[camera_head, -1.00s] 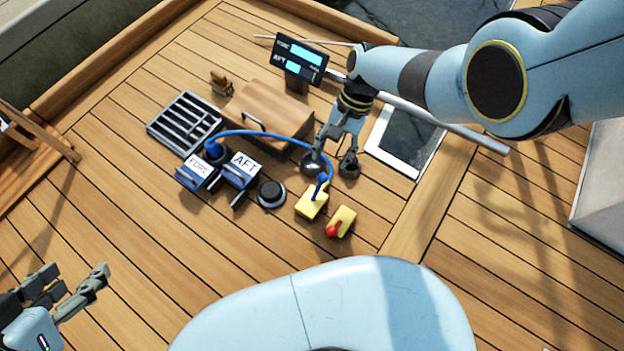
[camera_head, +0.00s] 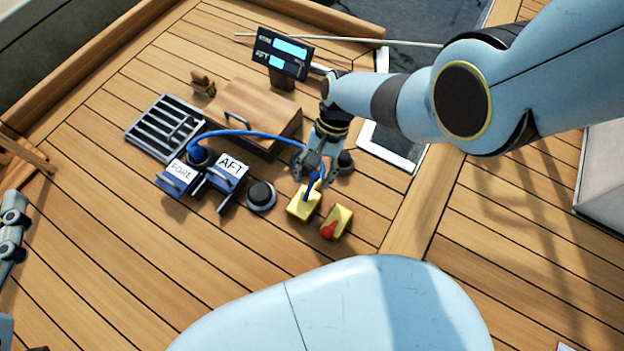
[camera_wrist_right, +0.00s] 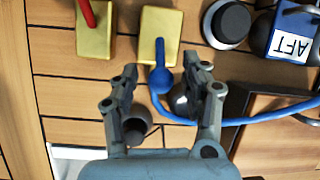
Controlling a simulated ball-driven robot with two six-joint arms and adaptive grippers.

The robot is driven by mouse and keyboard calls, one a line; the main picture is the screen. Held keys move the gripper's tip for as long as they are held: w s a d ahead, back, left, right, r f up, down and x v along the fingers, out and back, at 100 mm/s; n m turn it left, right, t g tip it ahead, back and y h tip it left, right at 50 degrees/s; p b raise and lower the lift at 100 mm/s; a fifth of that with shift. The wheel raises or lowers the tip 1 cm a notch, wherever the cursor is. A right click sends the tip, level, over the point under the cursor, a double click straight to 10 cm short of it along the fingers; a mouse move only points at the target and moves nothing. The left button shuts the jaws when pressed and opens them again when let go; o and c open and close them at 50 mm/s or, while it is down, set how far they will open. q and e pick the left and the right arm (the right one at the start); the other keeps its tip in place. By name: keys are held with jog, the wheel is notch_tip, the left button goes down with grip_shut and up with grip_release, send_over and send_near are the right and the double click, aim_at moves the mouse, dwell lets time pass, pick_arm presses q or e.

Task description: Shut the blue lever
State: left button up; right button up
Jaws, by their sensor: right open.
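The blue lever (camera_head: 313,187) stands on a yellow block (camera_head: 301,208). It also shows in the right wrist view (camera_wrist_right: 160,78), its round knob leaning off the block's edge toward my gripper. My right gripper (camera_head: 313,179) is open over the lever. In the wrist view its two fingers (camera_wrist_right: 163,72) stand on either side of the knob, apart from it as far as I can tell. In the head view the fingers partly hide the lever. Part of my left gripper (camera_head: 12,235) shows at the left edge, cut off, its fingertips unclear.
A red lever (camera_head: 328,231) on another yellow block sits beside the blue one. A black round button (camera_head: 261,195), the AFT box (camera_head: 226,172) and the FORE box (camera_head: 177,177) lie left. A blue hose (camera_head: 240,132) arches behind, near a wooden box (camera_head: 262,108) and a display (camera_head: 283,53).

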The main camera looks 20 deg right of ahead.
aim_at(310, 187)
jog(key=shift+b+x, duration=0.6)
jog(key=shift+x, duration=0.45)
pick_arm(q)
jog(key=w+d+r+m+t+h, duration=0.1)
jog(key=w+r+t, duration=0.2)
jog(key=r, duration=0.6)
jog(key=shift+r+t+h, duration=0.2)
jog(key=shift+t+h, duration=0.1)
jog(key=shift+t, duration=0.3)
pick_arm(e)
grip_shut()
